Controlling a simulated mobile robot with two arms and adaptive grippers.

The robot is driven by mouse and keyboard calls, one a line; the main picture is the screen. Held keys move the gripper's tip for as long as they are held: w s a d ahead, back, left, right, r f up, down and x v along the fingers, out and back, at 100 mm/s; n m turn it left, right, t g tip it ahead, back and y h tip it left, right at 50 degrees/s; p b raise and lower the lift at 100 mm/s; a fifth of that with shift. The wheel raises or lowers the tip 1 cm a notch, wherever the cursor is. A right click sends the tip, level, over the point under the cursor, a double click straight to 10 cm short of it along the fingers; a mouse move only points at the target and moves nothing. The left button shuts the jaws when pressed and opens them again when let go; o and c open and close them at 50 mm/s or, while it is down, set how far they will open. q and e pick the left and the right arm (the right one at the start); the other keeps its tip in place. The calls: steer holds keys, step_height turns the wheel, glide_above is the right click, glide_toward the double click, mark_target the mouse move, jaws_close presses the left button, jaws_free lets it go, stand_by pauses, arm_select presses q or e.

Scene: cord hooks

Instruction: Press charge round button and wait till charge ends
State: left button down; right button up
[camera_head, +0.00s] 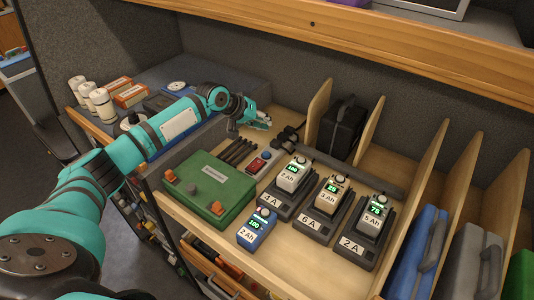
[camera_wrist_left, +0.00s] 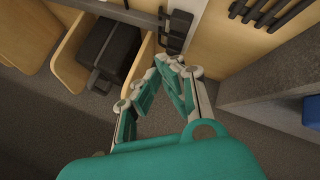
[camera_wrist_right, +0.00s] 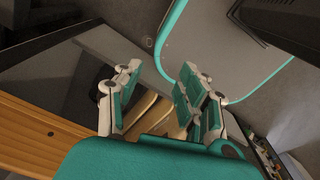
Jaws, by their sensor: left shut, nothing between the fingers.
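Three dark chargers stand in a row on the wooden shelf, labelled 4A (camera_head: 273,203), 6A (camera_head: 309,226) and 2A (camera_head: 352,247). Each holds a battery with a lit display: 2 Ah (camera_head: 290,181), 3 Ah (camera_head: 328,195) and 5 Ah (camera_head: 373,219). Small round pale knobs show at their tops; I cannot tell which is the charge button. A red switch (camera_head: 257,166) sits left of the chargers. My left gripper (camera_head: 264,117) is shut and empty above the shelf's back, behind the switch, apart from the chargers; its fingertips meet in the left wrist view (camera_wrist_left: 165,62). My right gripper (camera_wrist_right: 160,72) is open and empty.
A blue 2 Ah battery (camera_head: 257,229) reading 100 stands at the front. A green box (camera_head: 211,190) with orange latches is left of the chargers. A black case (camera_head: 342,127) stands between wooden dividers behind. A wooden upper shelf (camera_head: 400,60) overhangs the back.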

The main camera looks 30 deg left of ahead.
arm_select(q)
step_height(320, 180, down, 2)
steer(key=b, duration=0.7)
glide_above(265, 152)
step_height(265, 152, down, 5)
steer(key=shift+s+r, duration=0.1)
steer(key=shift+f, duration=0.9)
arm_select(e)
step_height(265, 152, down, 8)
steer(key=w+d, duration=0.1)
steer(key=shift+w+r, duration=0.25)
steer(key=shift+w, duration=0.05)
steer(key=shift+w+a, duration=0.15)
arm_select(q)
steer(key=shift+f, duration=0.1)
arm_select(e)
steer(key=shift+d, duration=0.25)
arm_select(q)
steer(key=shift+f, duration=0.2)
